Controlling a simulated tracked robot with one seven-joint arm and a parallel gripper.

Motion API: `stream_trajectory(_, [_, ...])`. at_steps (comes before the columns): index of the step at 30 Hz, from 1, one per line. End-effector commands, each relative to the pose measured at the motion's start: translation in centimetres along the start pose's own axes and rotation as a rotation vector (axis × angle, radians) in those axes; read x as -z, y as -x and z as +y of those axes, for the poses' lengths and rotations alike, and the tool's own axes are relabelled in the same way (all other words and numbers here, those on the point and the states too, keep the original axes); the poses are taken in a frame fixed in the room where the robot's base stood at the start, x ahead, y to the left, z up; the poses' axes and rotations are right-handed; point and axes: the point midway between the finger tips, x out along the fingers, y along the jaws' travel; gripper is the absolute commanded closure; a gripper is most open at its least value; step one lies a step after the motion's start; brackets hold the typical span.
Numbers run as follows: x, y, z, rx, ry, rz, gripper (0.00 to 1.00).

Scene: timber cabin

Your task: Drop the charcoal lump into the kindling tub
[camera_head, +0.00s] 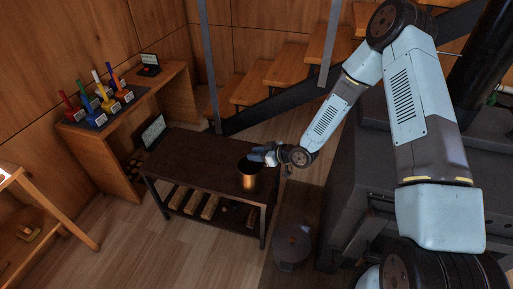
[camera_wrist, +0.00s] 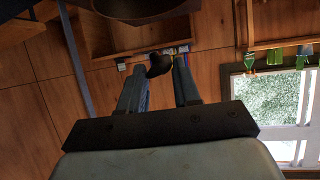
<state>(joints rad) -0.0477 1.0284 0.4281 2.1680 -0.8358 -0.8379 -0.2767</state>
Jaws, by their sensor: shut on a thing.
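In the wrist view my gripper (camera_wrist: 158,76) is shut on the charcoal lump (camera_wrist: 158,64), a small dark rounded piece between the fingertips. A dark curved rim, likely the tub (camera_wrist: 145,10), shows at the top of the wrist view. I cannot make out the lump in the head view.
The dark table (camera_head: 200,150) has a tablet (camera_head: 154,131) at its left end and split logs (camera_head: 190,202) on its lower shelf. A grey cylinder (camera_head: 292,245) stands on the floor to the right. A side desk (camera_head: 140,105) holds coloured items. Stairs (camera_head: 285,72) rise behind.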

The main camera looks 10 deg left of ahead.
Motion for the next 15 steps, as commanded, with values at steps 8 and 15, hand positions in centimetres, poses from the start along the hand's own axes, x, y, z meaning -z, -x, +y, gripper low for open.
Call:
stream_trajectory(8, [-1.3, -1.2, -0.7, 0.017, 0.007, 0.0, 0.96])
stream_trajectory(15, [-3.5, -2.6, -1.1, 0.023, 0.009, 0.0, 0.96])
